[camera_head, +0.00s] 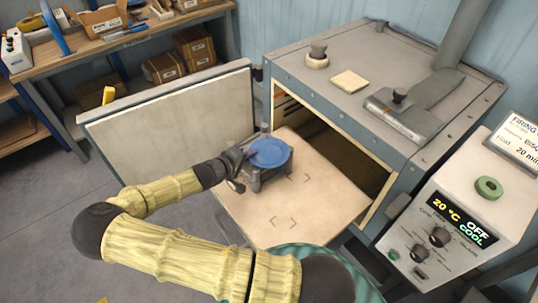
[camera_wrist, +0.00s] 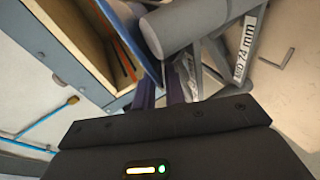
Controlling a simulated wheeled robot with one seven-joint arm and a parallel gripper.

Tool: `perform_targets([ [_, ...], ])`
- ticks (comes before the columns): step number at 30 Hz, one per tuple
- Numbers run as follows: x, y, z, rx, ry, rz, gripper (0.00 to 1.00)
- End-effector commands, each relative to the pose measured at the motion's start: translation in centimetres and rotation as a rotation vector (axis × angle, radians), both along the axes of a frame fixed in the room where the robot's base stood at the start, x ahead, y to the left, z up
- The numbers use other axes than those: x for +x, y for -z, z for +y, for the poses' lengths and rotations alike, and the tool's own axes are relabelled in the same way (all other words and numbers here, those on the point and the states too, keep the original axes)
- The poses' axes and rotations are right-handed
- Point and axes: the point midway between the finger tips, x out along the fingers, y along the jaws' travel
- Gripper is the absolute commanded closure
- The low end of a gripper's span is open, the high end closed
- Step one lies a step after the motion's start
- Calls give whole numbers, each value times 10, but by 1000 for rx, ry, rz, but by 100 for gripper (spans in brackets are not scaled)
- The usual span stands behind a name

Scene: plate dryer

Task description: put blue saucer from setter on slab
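The blue saucer (camera_head: 269,152) lies on the grey setter (camera_head: 258,178), over the back left part of the pale slab (camera_head: 325,196). In the wrist view the saucer (camera_wrist: 140,38) shows nearly edge-on, beside the setter's grey post and labelled legs (camera_wrist: 243,48). My gripper (camera_head: 237,160) reaches in from the left at the saucer's near-left rim. In the wrist view its dark fingers (camera_wrist: 168,88) are close together, with the rim running in between them. They look shut on the rim, though the contact is partly hidden. Corner marks (camera_head: 286,223) show on the bare front of the slab.
The kiln (camera_head: 375,75) stands behind the slab, its opening dark. Its open door (camera_head: 180,115) stands left of my gripper. The control box (camera_head: 450,225) is at the right and reads 20 °C, OFF, COOL. The slab's front and right parts are clear.

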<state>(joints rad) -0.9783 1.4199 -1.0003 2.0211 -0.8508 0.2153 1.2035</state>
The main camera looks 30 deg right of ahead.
Motion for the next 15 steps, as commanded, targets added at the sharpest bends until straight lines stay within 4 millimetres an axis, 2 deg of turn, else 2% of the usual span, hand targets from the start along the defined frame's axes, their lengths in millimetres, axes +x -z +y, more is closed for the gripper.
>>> perform_targets([
  [15, 0, -1, 0, 0, 1, 0, 100],
])
